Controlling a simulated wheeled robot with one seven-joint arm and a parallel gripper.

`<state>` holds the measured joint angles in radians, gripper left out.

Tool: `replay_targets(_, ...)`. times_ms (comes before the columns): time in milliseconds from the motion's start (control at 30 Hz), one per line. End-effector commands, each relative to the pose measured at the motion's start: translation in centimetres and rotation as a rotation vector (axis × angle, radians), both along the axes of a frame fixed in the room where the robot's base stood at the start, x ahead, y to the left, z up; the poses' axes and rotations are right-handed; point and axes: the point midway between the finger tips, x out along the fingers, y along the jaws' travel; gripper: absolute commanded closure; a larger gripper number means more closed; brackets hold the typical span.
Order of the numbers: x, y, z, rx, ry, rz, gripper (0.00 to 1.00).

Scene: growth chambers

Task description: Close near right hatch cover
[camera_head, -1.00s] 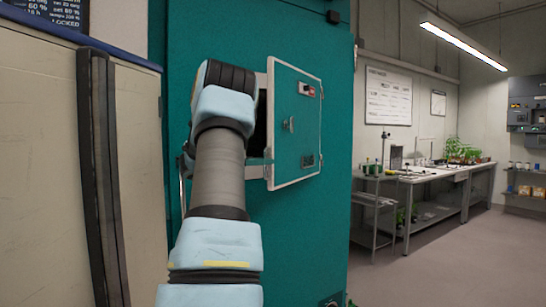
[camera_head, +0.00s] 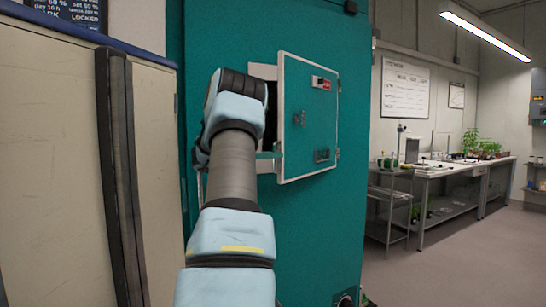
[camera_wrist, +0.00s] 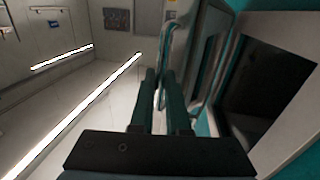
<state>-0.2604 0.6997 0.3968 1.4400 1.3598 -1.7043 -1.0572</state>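The near right hatch cover (camera_head: 309,118) is a teal panel with a pale rim in the head view. It stands ajar on the teal chamber wall, hinged at its right, with its left edge away from the wall. It carries a red-marked latch and a small handle. The cover's inner side (camera_wrist: 208,55) seems to be just right of the fingers; contact cannot be told.
A cream cabinet (camera_head: 60,150) with a dark vertical handle stands close on the left. A grey cart (camera_head: 390,205) and a bench (camera_head: 445,170) with plants stand at the back right. The floor (camera_head: 470,260) at right is clear.

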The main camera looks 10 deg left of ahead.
Motion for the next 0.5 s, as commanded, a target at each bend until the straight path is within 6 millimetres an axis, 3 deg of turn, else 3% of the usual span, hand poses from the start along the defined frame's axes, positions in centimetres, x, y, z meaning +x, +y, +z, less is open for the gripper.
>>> replay_targets(167, -0.7, 1.2, 0.3, -0.001, -0.013, -0.002, 0.74)
replay_targets(500, -4.3, 7.0, -0.2, 0.001, -0.003, 0.001, 0.74)
